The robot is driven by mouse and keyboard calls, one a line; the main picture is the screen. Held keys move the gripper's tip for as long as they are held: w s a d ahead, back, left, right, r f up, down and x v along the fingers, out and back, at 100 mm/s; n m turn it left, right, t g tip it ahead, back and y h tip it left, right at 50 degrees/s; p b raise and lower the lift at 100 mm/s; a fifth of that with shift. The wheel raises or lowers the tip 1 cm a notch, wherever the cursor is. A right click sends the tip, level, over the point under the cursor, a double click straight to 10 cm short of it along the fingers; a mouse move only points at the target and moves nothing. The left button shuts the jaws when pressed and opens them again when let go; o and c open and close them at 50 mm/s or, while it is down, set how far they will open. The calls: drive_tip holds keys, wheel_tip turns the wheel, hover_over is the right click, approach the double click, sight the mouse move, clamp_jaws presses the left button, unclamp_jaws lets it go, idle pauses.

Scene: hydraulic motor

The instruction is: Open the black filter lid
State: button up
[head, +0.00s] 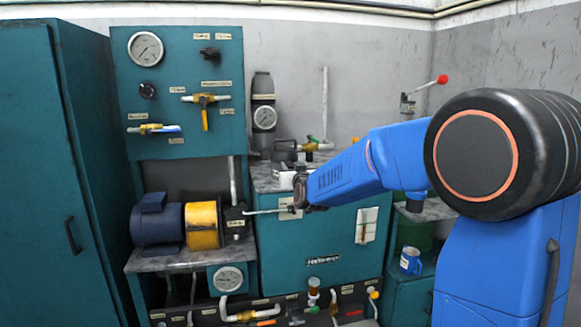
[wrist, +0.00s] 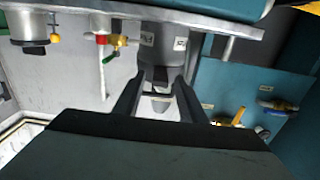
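A dark upright cylinder (head: 262,98) with a round gauge on its front stands on the bench behind my arm, and its narrower black top (head: 262,80) looks like the filter lid. In the wrist view, which looks turned upside down, a grey cylinder (wrist: 164,45) that appears to be the same one hangs from the shelf edge, beyond my fingers. My gripper (head: 298,192) is in front of the teal cabinet, lower than the lid in the picture. In the wrist view, my gripper (wrist: 158,90) has its fingers apart, with no object clearly held between them.
A teal panel (head: 175,85) with a gauge and yellow valves stands left of the cylinder. A blue and yellow motor (head: 180,222) sits on the lower left shelf. A blue mug (head: 410,262) stands lower right.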

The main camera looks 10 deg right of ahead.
drive_tip(key=shift+w, duration=0.8)
clamp_jaws()
